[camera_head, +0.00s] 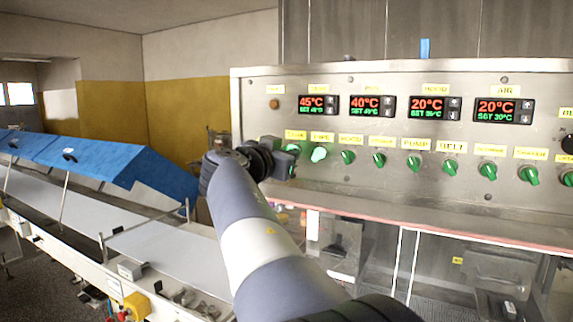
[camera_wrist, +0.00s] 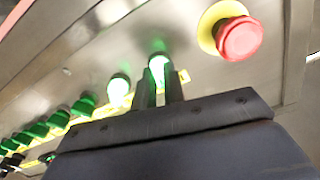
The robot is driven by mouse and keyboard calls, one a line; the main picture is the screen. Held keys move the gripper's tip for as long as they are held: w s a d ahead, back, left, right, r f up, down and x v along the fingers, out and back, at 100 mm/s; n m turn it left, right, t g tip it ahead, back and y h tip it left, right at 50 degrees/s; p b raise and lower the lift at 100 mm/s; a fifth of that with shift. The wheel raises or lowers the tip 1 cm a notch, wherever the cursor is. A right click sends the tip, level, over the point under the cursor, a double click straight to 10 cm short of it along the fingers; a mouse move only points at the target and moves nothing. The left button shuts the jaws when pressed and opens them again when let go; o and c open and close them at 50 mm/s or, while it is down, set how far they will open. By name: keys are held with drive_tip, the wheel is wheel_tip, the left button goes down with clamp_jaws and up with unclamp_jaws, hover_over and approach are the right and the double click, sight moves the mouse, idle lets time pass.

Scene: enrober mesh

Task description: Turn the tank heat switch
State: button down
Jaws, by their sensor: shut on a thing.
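The steel control panel (camera_head: 262,88) carries a row of green rotary switches under small yellow labels. My gripper (camera_head: 289,160) is at the left end of that row in the head view. In the wrist view my gripper (camera_wrist: 161,88) has its two dark fingers close together on a lit green switch (camera_wrist: 158,62), the end one of the row. In the head view this switch (camera_head: 293,148) is partly hidden by my gripper. Its label is too small to read surely. The neighbouring switch (camera_head: 319,154) also glows green. The held switch's exact angle is hidden.
A red emergency button (camera_wrist: 239,38) on a yellow ring sits close beside the held switch. More green switches (camera_head: 414,163) run to the right, below several red-green temperature displays (camera_head: 372,106). A conveyor (camera_head: 150,245) with blue covers (camera_head: 120,162) stands at left.

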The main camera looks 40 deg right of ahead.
drive_tip(key=shift+n+b, duration=1.35)
drive_tip(key=shift+n, duration=2.75)
drive_tip(key=c, duration=1.5)
unclamp_jaws()
drive_tip(key=shift+a, duration=0.1)
drive_tip(key=b+v, duration=0.3)
drive_tip(key=v, duration=0.7)
drive_tip(key=shift+s+a+b, duration=0.1)
drive_tip(key=shift+a+b, duration=0.2)
drive_tip(key=shift+b, duration=0.05)
